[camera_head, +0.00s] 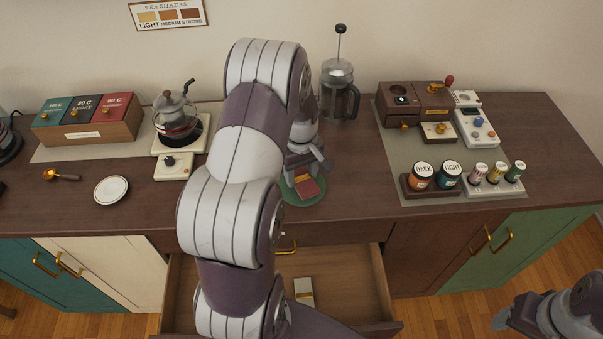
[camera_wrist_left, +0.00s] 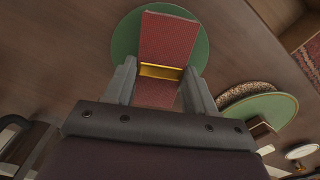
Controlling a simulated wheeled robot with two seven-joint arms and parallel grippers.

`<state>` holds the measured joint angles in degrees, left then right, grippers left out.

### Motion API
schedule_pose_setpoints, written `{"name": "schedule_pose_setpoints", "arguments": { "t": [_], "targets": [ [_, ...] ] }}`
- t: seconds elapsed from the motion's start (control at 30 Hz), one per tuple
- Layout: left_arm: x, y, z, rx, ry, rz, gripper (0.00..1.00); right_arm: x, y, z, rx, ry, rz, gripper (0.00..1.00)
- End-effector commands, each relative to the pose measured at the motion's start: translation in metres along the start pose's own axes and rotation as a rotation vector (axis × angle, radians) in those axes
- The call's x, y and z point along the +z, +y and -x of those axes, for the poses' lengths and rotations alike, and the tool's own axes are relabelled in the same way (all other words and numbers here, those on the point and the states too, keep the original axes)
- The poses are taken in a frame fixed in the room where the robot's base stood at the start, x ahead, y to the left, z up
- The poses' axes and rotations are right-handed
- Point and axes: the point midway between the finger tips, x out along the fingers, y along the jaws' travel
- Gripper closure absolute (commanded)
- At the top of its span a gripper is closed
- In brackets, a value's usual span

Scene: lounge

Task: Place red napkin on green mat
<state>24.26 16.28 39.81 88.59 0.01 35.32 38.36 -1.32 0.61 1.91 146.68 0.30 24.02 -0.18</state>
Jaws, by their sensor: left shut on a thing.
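The red napkin (camera_head: 309,188), folded with a gold band around it, is over the round green mat (camera_head: 291,196) on the counter. In the left wrist view the napkin (camera_wrist_left: 167,38) spans the mat (camera_wrist_left: 124,45), its far end near the mat's far edge. My left gripper (camera_head: 306,171) is shut on the napkin; in the left wrist view its fingers (camera_wrist_left: 160,72) are at both sides of the gold band. Whether the napkin touches the mat is unclear. My right gripper (camera_head: 507,318) is at the lower right, away from the counter; its jaw opening is unclear.
A French press (camera_head: 340,90) stands behind the mat. A glass kettle (camera_head: 177,115) and a small plate (camera_head: 111,190) are to the left. Jars (camera_head: 421,176) and a grinder set (camera_head: 415,100) are to the right. An open drawer (camera_head: 340,270) juts out below the counter.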

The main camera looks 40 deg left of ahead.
Motion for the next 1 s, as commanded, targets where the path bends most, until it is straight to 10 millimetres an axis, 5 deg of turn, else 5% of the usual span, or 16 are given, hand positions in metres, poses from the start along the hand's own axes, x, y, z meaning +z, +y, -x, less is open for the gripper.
{"name": "schedule_pose_setpoints", "arguments": {
  "t": [0.43,0.47,0.53,0.83,1.0],
  "targets": [
    [0.001,0.000,-0.016,0.000,0.000,0.000,0.74,0.000,0.000,-0.001,0.000,0.000,0.000,0.40],
    [0.000,0.000,-0.016,0.000,0.001,0.000,0.38,0.000,0.000,0.000,0.000,0.000,0.000,0.40],
    [0.001,0.000,-0.015,0.000,0.001,0.000,0.19,0.000,0.000,0.000,0.000,0.000,0.000,0.40],
    [0.000,0.001,-0.012,0.001,0.001,0.000,0.19,0.000,0.000,0.002,0.000,0.000,0.000,0.40],
    [-0.001,0.001,0.018,0.005,0.006,0.000,0.19,0.000,0.000,0.001,0.000,0.000,0.000,0.40]
  ]
}}
